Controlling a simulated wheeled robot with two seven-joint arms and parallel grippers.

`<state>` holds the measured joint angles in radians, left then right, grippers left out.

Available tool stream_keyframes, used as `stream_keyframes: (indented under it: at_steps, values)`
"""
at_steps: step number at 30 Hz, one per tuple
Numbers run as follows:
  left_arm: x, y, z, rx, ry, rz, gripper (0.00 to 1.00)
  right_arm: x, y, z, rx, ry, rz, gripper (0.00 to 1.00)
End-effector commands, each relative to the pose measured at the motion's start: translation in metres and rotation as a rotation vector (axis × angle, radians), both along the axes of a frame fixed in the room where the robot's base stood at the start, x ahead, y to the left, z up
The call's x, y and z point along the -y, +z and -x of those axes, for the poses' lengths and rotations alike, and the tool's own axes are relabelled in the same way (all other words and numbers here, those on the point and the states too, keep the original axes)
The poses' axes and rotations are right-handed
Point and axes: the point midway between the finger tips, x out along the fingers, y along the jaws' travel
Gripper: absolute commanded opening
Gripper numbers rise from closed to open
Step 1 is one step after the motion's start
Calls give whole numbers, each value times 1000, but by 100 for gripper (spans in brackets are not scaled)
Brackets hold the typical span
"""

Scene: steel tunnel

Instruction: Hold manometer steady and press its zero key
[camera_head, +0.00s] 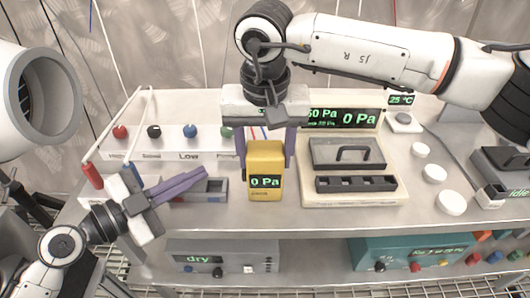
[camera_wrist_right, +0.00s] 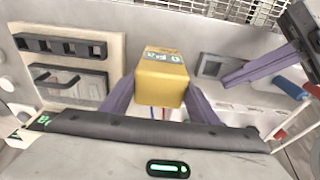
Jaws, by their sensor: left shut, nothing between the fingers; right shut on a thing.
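The yellow manometer (camera_head: 265,190) is upright near the middle of the bench, its green display reading 0 Pa. My right gripper (camera_head: 266,160) comes from above and is shut on it, one purple finger on each side. In the right wrist view the manometer (camera_wrist_right: 163,80) sits between these fingers. I cannot tell whether its base touches the bench. My left gripper (camera_head: 204,171) is shut and empty, left of the manometer and apart from it, its fingertips pointing toward it over a small grey holder (camera_head: 215,188). I cannot make out the zero key.
A panel with coloured knobs and hoses (camera_head: 190,150) stands behind on the left. A tray (camera_head: 350,199) with a handled grey lid and slotted block lies right of the manometer. White discs (camera_head: 452,202) lie further right. A pressure display (camera_head: 358,118) stands behind.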

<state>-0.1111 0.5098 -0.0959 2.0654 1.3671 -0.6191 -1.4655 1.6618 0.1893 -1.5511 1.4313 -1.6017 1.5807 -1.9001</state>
Motion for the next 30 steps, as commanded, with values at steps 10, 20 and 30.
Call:
stream_keyframes:
  at_steps: [10,20,30]
  values:
    - [0,0,0,0,0,0,0,0,1,0,1,0,-1,28]
    - [1,0,0,-1,-1,0,0,0,1,0,1,0,-1,76]
    - [0,0,0,0,0,0,0,-1,14,1,2,0,-2,76]
